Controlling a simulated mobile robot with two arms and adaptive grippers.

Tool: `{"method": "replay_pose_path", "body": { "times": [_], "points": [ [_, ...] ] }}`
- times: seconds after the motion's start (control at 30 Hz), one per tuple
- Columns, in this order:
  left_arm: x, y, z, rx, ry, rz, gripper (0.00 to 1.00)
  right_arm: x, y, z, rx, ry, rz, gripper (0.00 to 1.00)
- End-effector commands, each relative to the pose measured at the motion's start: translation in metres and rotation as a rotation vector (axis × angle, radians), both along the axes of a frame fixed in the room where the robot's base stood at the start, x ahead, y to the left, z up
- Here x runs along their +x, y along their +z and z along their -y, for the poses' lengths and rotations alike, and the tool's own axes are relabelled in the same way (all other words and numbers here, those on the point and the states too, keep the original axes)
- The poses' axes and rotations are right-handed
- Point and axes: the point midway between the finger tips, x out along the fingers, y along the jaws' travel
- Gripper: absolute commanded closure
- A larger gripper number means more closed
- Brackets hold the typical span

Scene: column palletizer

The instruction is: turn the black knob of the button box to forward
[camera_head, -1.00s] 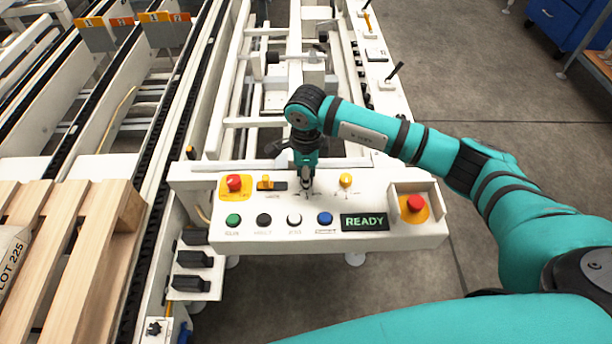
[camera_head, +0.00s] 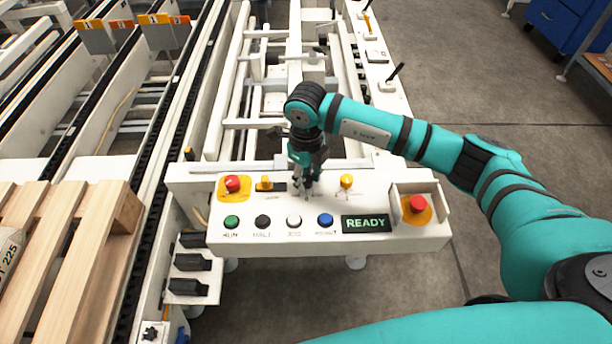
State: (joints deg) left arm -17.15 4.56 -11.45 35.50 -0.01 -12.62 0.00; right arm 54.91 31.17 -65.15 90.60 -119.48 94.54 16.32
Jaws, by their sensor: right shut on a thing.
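The button box (camera_head: 385,237) is a white panel at the front of the machine, with a display (camera_head: 366,223) that reads READY. My right gripper (camera_head: 306,188) reaches down onto its upper row, between the yellow switch on the left and the yellow knob on the right. It is shut on the black knob, which the fingers almost wholly hide, so I cannot tell which way the knob points. My left gripper is not in view.
Close by on the panel are a red button (camera_head: 232,184), a yellow knob (camera_head: 347,181), a row with green, black, white and blue buttons (camera_head: 325,220), and a shrouded red button (camera_head: 416,204). A wooden pallet (camera_head: 75,240) lies at left.

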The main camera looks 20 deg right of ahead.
Motion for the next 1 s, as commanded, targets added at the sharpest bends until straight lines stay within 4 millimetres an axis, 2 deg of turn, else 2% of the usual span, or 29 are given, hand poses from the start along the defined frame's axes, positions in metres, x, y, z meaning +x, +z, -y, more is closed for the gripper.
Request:
{"method": "replay_pose_path", "body": {
  "times": [0.47,0.5,0.63,0.9,1.0],
  "points": [
    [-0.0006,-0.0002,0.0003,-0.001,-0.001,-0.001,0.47,0.001,0.0013,0.0005,0.0,-0.017,0.003,1.0],
    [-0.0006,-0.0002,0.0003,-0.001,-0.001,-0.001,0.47,0.001,0.0013,0.0005,0.0,-0.017,0.003,0.66],
    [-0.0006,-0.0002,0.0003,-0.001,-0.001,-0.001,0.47,0.0008,0.001,0.0004,0.0,-0.016,0.002,0.49],
    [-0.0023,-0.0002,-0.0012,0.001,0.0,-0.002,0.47,0.0004,0.001,0.0002,0.0,-0.014,0.001,0.47],
    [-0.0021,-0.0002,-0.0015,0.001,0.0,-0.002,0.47,0.001,0.0068,0.0,0.001,-0.014,0.003,0.47]
  ]
}}
